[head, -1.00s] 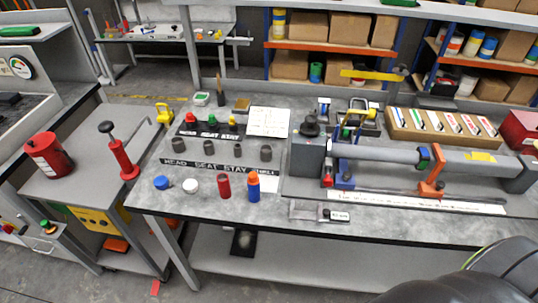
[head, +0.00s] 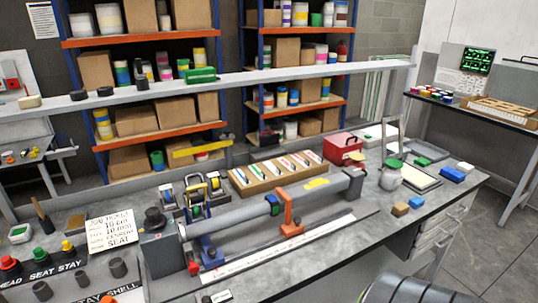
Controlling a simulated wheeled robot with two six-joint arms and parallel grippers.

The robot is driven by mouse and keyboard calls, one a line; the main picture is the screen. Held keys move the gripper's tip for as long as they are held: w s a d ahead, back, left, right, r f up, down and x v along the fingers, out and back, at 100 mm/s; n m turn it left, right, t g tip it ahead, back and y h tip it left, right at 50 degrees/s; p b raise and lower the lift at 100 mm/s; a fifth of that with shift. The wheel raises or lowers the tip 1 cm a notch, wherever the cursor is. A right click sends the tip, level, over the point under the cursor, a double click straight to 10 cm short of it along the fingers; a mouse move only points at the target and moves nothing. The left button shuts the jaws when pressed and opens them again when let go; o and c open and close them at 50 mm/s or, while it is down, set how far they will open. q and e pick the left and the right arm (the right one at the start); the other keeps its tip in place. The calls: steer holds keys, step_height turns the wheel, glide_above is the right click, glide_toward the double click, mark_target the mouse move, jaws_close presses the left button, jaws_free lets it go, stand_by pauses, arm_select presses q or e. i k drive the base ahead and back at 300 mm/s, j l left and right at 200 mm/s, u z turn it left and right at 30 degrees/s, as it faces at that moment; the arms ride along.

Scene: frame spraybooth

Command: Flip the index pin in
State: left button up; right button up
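A long fixture stands on the grey bench. It has a dark grey block (head: 161,254) with a black knob (head: 155,217) on top at its left end. Neither gripper shows in the head view.
A cardboard tray (head: 276,172) of coloured packets and a red box (head: 341,146) stand behind the tube. A white marked strip (head: 282,246) lies in front. A jar with a green lid (head: 391,176) stands to the right. Colour-capped pegs stand at the left.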

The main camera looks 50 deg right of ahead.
mark_target(194, 268)
steer(key=z, duration=1.25)
